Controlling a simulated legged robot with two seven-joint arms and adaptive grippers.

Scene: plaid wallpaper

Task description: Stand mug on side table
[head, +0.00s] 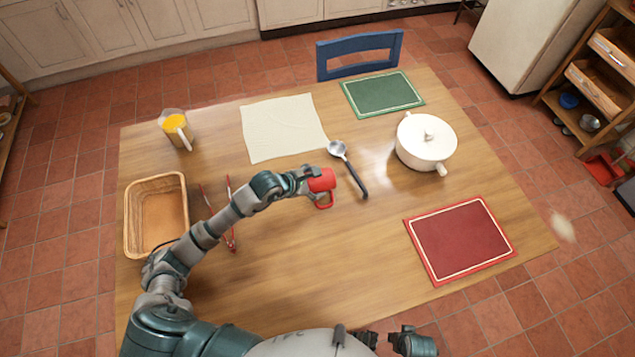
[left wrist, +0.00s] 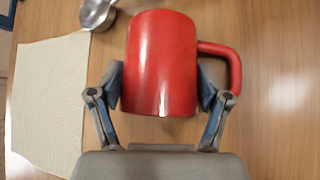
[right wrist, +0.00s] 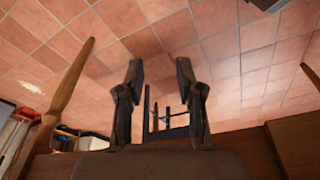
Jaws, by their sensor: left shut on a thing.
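The red mug (head: 322,182) is above or on the wooden table, near its middle, just left of the ladle. My left gripper (head: 309,180) is shut on it. In the left wrist view the mug (left wrist: 160,62) sits between the two fingers, side-on to the camera, with its handle to the right. I cannot tell whether the mug touches the table. My right gripper (right wrist: 157,75) is empty, its fingers apart, with tiled floor beyond. No separate side table can be made out.
On the table (head: 330,265) are a ladle (head: 349,168), cream cloth (head: 283,128), white pot (head: 426,142), green mat (head: 382,94), red mat (head: 460,239), basket (head: 156,212), red tongs (head: 229,215) and yellow-filled jug (head: 175,127). A blue chair (head: 360,48) stands behind. The front middle is clear.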

